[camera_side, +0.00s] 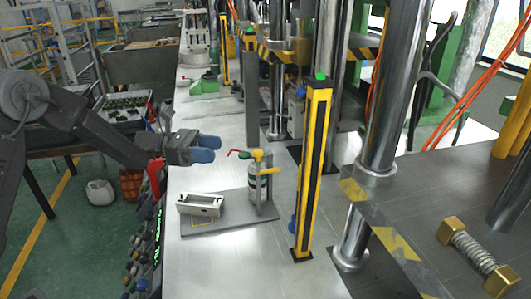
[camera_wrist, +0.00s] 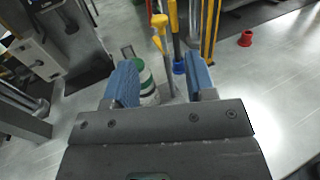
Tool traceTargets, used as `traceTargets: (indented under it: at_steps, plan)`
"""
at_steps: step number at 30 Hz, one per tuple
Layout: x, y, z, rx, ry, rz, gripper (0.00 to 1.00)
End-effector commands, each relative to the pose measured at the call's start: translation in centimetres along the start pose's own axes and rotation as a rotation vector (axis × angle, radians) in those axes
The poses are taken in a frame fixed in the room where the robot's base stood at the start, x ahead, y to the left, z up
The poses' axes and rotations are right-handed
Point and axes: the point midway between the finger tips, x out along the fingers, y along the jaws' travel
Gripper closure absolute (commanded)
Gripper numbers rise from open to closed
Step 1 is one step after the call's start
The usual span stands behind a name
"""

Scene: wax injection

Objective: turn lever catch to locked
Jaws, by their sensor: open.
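My gripper (camera_side: 216,148) has two blue fingertips, which are apart and empty, left of and a little above a small fixture in the side view. The fixture has a white and dark cylinder (camera_side: 257,181) with a yellow top and a yellow handle (camera_side: 270,171) pointing right. A thin red lever (camera_side: 236,152) sticks out from its left, with a green part beside it. In the wrist view, a green and white cylinder (camera_wrist: 147,82) shows between the fingers (camera_wrist: 161,84), with a yellow handle (camera_wrist: 160,22) beyond. I cannot tell which part is the catch or its state.
A grey base plate (camera_side: 220,224) carries the fixture and a pale open-topped block (camera_side: 201,204). A yellow and black post (camera_side: 313,170) stands to the right, near thick steel columns (camera_side: 380,110). The metal table (camera_side: 240,270) is clear in front.

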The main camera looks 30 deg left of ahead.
Motion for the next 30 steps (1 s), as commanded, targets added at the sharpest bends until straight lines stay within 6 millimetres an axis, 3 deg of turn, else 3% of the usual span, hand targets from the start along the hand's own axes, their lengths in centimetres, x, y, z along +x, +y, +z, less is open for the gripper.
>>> traceTargets:
  at_steps: [5, 21, 30]
  plan:
    - [1.6, 0.1, 0.0, -0.003, -0.006, 0.000, 0.49]
    - [11.8, 0.0, -0.1, -0.002, -0.002, 0.000, 0.49]
    - [13.7, 0.1, 0.0, -0.003, -0.002, 0.003, 0.49]
